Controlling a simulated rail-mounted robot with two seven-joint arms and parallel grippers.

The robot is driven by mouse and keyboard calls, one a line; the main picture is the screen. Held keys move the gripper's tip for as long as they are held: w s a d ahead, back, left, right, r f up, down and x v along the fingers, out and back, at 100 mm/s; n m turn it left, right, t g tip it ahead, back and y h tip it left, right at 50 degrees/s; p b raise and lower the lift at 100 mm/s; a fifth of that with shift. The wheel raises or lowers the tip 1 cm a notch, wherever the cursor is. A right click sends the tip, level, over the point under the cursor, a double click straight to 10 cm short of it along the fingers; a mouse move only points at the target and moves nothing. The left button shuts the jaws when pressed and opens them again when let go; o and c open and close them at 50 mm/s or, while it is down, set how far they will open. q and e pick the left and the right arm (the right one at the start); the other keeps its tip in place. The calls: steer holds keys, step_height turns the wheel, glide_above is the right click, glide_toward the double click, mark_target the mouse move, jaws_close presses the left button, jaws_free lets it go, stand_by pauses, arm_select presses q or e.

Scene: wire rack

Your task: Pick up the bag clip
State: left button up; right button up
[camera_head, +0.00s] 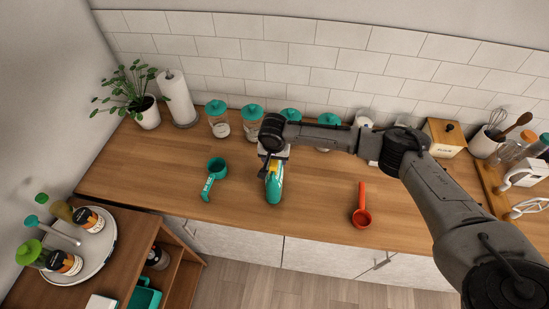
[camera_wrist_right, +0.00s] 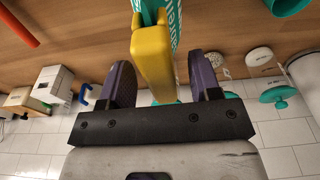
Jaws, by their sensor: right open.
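The bag clip, a yellow piece (camera_wrist_right: 150,55) joined to or lying against a teal body with white lettering, is on the wooden counter. In the head view its teal end (camera_head: 273,187) shows below my right gripper (camera_head: 272,158), and part of it is hidden by that gripper. In the right wrist view, my right gripper (camera_wrist_right: 161,75) is open, with its purple-grey fingers on either side of the yellow piece. A gap shows on both sides of the yellow piece. My left gripper is not in view.
A teal scoop (camera_head: 216,170) lies left of the clip and a red scoop (camera_head: 361,212) lies to its right. Jars with teal lids (camera_head: 217,118) line the back wall. The counter front (camera_head: 310,215) between the clip and red scoop is clear.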

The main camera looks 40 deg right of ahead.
steer(key=shift+f, duration=0.35)
steer(key=shift+f+p, duration=0.2)
steer(key=shift+p, duration=0.25)
stand_by(0.6)
steer(key=c, duration=1)
